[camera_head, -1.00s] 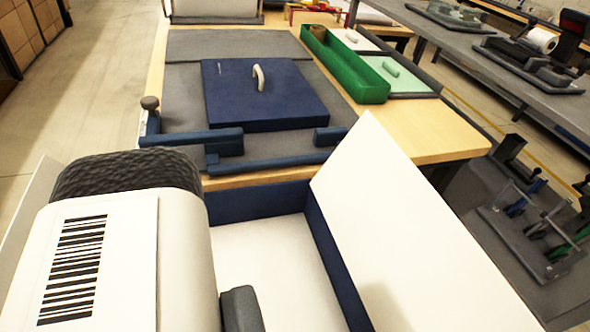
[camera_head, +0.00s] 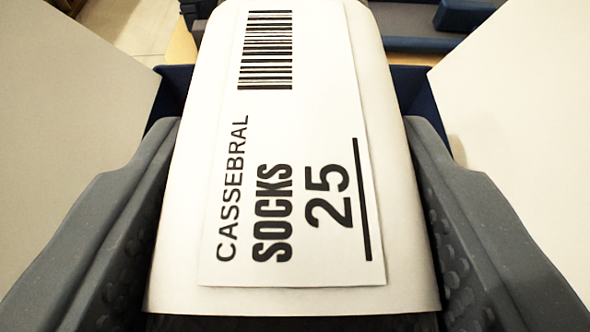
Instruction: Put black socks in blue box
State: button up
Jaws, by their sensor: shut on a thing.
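The black socks are in a white paper wrapper (camera_head: 290,200) printed "CASSEBRAL SOCKS 25" with a barcode. Only a thin dark strip of the socks shows at the bottom edge. My gripper (camera_head: 295,140) is shut on the pack, with one grey finger at each side of it. The blue box (camera_head: 414,88) is behind and below the pack. Parts of its blue walls show to the left and right of the wrapper. The pack hides most of the box, and I cannot tell how high the pack is above it.
White flaps of the box stand open at the left (camera_head: 75,130) and right (camera_head: 520,110), beyond my fingers. Blue fixture pieces (camera_head: 465,12) lie on the worktable at the top right. Floor shows at the top left.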

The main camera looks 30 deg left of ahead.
notch_tip(320, 180, down, 10)
jog(key=b, duration=0.4)
jog(key=shift+b, duration=0.3)
jog(key=shift+s+f, duration=0.1)
jog(key=shift+f, duration=0.1)
jog(key=shift+s+d+f, duration=0.15)
jog(key=shift+s+f, duration=0.25)
jog(key=shift+f, duration=0.1)
jog(key=o, duration=1.6)
jog(key=shift+s+f, duration=0.1)
jog(key=shift+f, duration=0.05)
jog(key=shift+w+r+p, duration=0.25)
jog(key=shift+r+p, duration=0.4)
jog(key=shift+r, duration=0.45)
jog(key=shift+w+r+p, duration=0.15)
jog(key=shift+r+p, duration=1.4)
jog(key=shift+r, duration=1.4)
